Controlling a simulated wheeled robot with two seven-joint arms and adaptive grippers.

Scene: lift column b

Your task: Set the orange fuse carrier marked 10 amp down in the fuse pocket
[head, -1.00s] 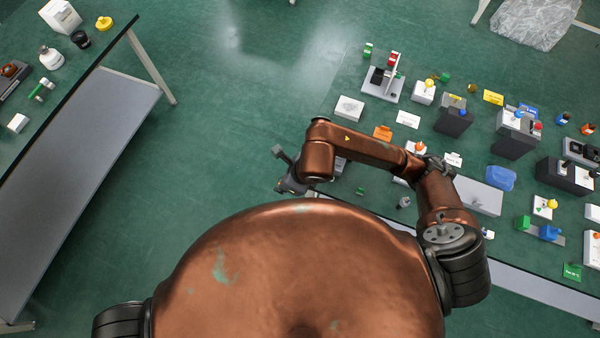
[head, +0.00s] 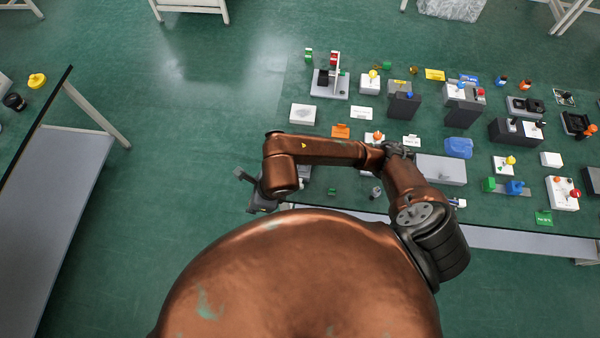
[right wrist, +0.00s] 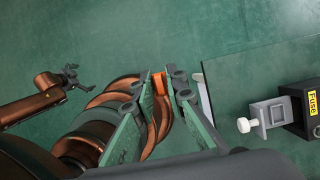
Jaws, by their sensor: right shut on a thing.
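My right gripper (right wrist: 160,88) is shut on an orange piece, the fuse carrier (right wrist: 158,84), seen between its pads in the right wrist view. Its 10 amp marking cannot be read. In the head view my right gripper (head: 257,192) is left of the bench's front left corner, and the carrier cannot be made out. In the right wrist view a dark block with a yellow "Fuse" label (right wrist: 312,103) stands at the right edge, beside a grey piece with a square recess (right wrist: 276,112), apart from the gripper. My left gripper (right wrist: 71,76) shows at the left, fingers apart, empty.
Another bench (head: 75,170) stands at the left. Open floor lies between them.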

